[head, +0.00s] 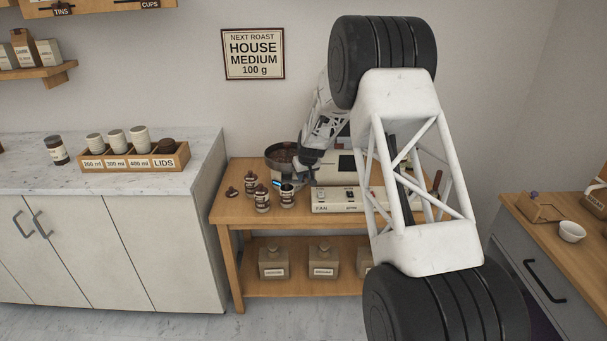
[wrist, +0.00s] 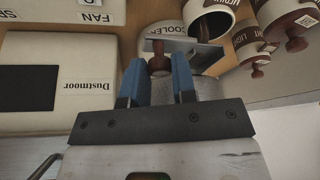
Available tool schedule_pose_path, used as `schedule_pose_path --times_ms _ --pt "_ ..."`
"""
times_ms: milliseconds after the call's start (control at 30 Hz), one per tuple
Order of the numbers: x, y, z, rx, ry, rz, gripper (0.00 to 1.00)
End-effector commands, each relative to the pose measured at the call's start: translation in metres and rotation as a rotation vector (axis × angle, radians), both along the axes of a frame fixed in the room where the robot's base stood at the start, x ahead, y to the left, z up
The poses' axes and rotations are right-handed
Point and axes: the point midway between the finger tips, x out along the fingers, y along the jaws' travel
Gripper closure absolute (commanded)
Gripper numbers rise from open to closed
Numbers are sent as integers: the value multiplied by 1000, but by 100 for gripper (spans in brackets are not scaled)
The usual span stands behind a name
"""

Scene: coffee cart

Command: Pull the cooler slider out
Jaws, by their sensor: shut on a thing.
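The cooler slider (wrist: 198,51) shows in the wrist view as a grey metal plate beside the "COOLER" label (wrist: 178,29). A brown knob (wrist: 158,62) is at its left end. My gripper (wrist: 158,70) has its blue fingers on either side of this knob and is shut on it. The fingers hide part of the knob. In the head view my gripper (head: 283,185) is small, above the wooden table at the left end of the roaster (head: 345,199). The slider cannot be made out clearly there.
Several jars (head: 262,198) with brown lids stand on the table just left of my gripper. The roaster's "FAN" panel (wrist: 92,10) is at the top left.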

Motion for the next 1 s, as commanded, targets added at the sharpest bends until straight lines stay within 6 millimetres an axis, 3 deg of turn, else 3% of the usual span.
schedule_pose_path --times_ms 167,200,367,767,1000 --pt "-3 1 -2 0 7 1 100" --pt "-3 1 -2 0 7 2 72" --pt "-2 1 -2 0 7 1 50" --pt "-2 0 1 0 4 1 50" --pt "-7 -2 15 1 3 1 50"
